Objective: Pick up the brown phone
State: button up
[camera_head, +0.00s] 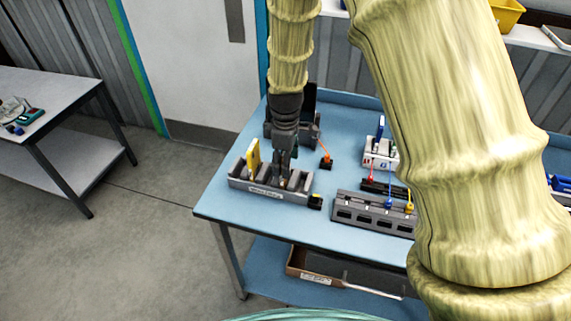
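My gripper (285,162) points down over a grey slotted holder (262,193) with a white label, near the left part of the blue table. Its fingertips are at or just above the holder's slots. They are small and dark, so I cannot tell whether they are open or shut on something. A yellow flat item (253,156) stands upright in the holder, left of the gripper. Dark upright shapes show in the slots around the fingers. I cannot pick out a brown phone for sure; the gripper may hide it.
The blue table (222,209) also carries a dark grey port block (375,214) with coloured plugs and a white holder (379,152) to the right. A black upright object (309,101) stands behind the gripper. Another table (60,95) is at left, with open floor between.

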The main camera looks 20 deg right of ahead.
notch_tip(320, 180, up, 10)
jog(key=b, duration=0.3)
jog(key=shift+f, duration=0.1)
jog(key=shift+r+p, duration=0.7)
jog(key=shift+r, duration=0.05)
dwell(1.2)
notch_tip(320, 180, up, 5)
jog(key=p, duration=0.4)
dwell(0.3)
jog(key=shift+f, duration=0.1)
